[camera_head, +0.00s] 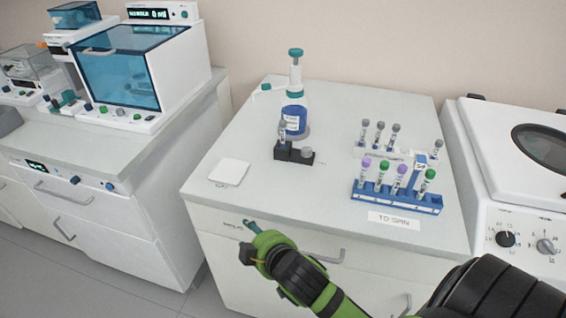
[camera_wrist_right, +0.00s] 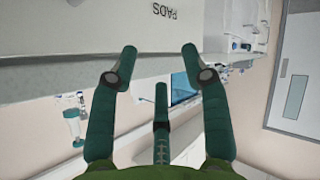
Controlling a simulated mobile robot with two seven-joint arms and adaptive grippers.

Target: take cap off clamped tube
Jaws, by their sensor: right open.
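A tube with a grey cap (camera_head: 283,125) stands upright in a small dark clamp block (camera_head: 293,154) at the middle of the white bench, in front of a bottle with blue liquid. My right gripper (camera_head: 246,238) is in front of the bench's front edge, well short of the clamp, with its fingers apart and nothing between them. In the right wrist view the gripper (camera_wrist_right: 160,50) shows its spread green fingers, empty. The tube and clamp cannot be made out in that view. My left gripper is not in view.
A blue rack (camera_head: 397,203) with several capped tubes stands at the right, with a row of grey-capped tubes behind it. The blue bottle (camera_head: 294,121) stands close behind the clamp. A white pad (camera_head: 230,172) lies at the left. The front middle of the bench is clear.

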